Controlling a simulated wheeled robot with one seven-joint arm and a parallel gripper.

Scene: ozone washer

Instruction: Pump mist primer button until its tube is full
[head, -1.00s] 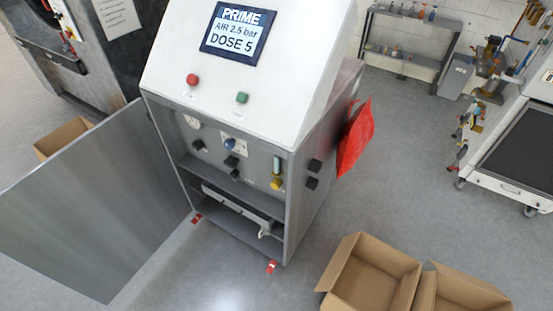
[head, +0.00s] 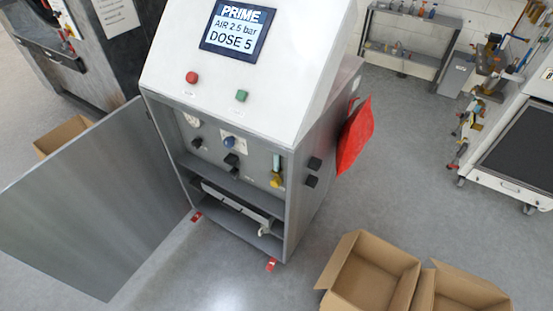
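The washer cabinet (head: 320,150) stands in the middle of the head view. Its screen (head: 235,30) reads PRIME, AIR 2.5 bar, DOSE 5. Inside the open front, a blue round button (head: 230,142) sits on a pale plate; it looks like the primer button, but its label is too small to read. A clear upright tube (head: 277,164) with a yellow lower part is at the right of the bay. Its exact fill level is hard to tell. My gripper is not in view.
The cabinet door (head: 95,205) is swung open to the left. Red (head: 192,77) and green (head: 241,95) buttons sit below the screen. A red cloth-like sheet (head: 354,137) hangs on the right side. Open cardboard boxes (head: 370,272) lie front right. Floor in front is clear.

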